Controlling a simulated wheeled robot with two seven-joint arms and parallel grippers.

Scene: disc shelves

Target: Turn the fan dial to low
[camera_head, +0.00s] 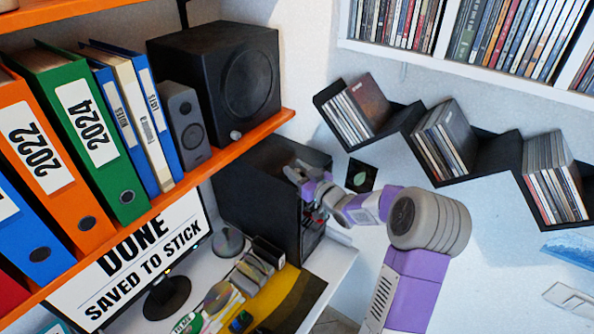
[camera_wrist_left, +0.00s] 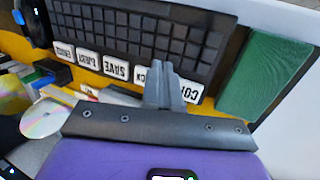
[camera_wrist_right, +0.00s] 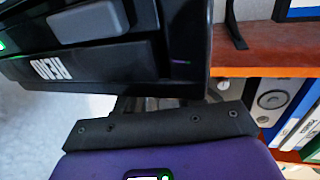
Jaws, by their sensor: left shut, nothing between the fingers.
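The black computer tower (camera_head: 262,190) stands on the white desk under the orange shelf. My right gripper (camera_head: 298,174) is at the tower's front right edge in the head view. In the right wrist view a black box with white lettering (camera_wrist_right: 90,68) fills the upper left, close to the gripper. The right fingers are mostly hidden there, so their opening is unclear. I cannot pick out a fan dial in any view. My left gripper (camera_wrist_left: 163,85) is shut and empty over a black keyboard (camera_wrist_left: 140,38) with large white labelled keys; it is outside the head view.
A monitor (camera_head: 130,262) and discs sit on the desk. Black zigzag disc shelves (camera_head: 480,165) line the wall at right. A green pad (camera_wrist_left: 268,75) lies beside the keyboard.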

